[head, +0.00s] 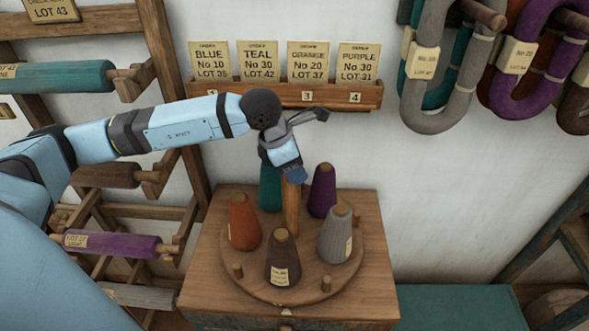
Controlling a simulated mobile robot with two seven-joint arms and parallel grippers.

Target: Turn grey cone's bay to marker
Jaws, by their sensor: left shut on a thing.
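A round wooden turntable (300,292) sits on a wooden cabinet and carries several yarn cones. The grey cone (336,240) stands upright at its right side, with a pale label. A brown cone (283,262) is at the front, an orange cone (243,225) at the left, a purple cone (322,190) at the back right, and a teal cone (269,190) at the back, partly hidden. A small pale mark (286,312) shows at the cabinet top's front edge, near the brown cone. My left gripper (296,175) is shut on the top of the upright wooden centre post (291,210). My right gripper is not in view.
Short pegs (326,284) stand around the turntable rim between cones. A wall rack (335,96) behind holds order cards. Grey (434,85) and purple (515,70) hanks hang at upper right. A frame with yarn rolls (110,245) stands at left.

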